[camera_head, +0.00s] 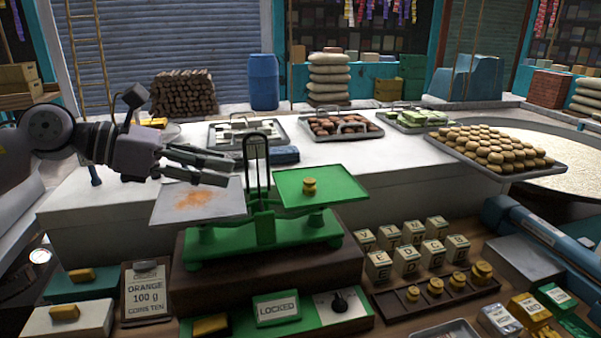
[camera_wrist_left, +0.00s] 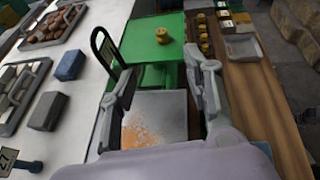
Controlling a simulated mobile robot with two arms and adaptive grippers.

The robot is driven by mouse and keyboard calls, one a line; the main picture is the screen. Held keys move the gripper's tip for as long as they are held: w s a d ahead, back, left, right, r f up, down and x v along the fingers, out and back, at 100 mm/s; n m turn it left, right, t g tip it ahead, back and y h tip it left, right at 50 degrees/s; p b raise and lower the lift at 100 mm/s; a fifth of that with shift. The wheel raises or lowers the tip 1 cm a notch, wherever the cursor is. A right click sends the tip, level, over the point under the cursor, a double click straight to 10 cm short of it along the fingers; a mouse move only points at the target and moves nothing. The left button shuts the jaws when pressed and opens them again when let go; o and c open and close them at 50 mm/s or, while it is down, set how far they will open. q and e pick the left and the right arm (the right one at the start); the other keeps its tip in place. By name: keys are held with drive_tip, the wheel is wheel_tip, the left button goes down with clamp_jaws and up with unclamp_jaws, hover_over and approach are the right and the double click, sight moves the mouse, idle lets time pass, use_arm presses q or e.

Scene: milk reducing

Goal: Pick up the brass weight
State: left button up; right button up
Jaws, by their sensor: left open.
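A small brass weight (camera_head: 310,186) stands on the right green pan (camera_head: 335,187) of a green balance scale (camera_head: 262,236). It also shows in the left wrist view (camera_wrist_left: 162,35), on the green pan beyond my fingers. The left pan (camera_head: 165,208) is grey and holds scattered orange powder (camera_head: 194,199). My left gripper (camera_head: 230,172) is open and empty above the grey pan, to the left of the weight and apart from it. Its two spread fingers show in the left wrist view (camera_wrist_left: 160,68). My right gripper is not in view.
A dark rack (camera_head: 435,295) holds several more brass weights at the front right, beside lettered blocks (camera_head: 405,260). A dark upright frame (camera_head: 256,165) rises between the pans. A blue block (camera_head: 284,155) and trays of goods stand on the white counter behind.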

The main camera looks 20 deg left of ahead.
use_arm(q)
drive_tip(key=shift+w+d+p, duration=0.1)
drive_tip(key=shift+w+p, duration=0.05)
drive_tip(key=shift+p, duration=0.15)
drive_tip(key=d+p, duration=0.1)
drive_tip(key=w+d+p, duration=0.1)
drive_tip(key=p, duration=0.1)
drive_tip(key=w+d+p, duration=0.1)
drive_tip(key=shift+w+d+f, duration=0.15)
drive_tip(key=shift+d+f, duration=0.2)
drive_tip(key=shift+f, duration=0.05)
drive_tip(key=p, duration=0.4)
approach(308, 180)
drive_tip(key=x, duration=0.3)
drive_tip(key=shift+w+d+f+p, duration=0.1)
drive_tip(key=shift+w+d+p, duration=0.35)
drive_tip(key=shift+d, duration=0.1)
drive_tip(key=p+x, duration=0.2)
drive_tip(key=x, duration=0.2)
drive_tip(key=shift+w+d+f, duration=0.1)
drive_tip(key=shift+f, duration=0.1)
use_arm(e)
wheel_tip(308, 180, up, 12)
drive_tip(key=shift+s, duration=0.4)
use_arm(q)
drive_tip(key=shift+c, duration=0.5)
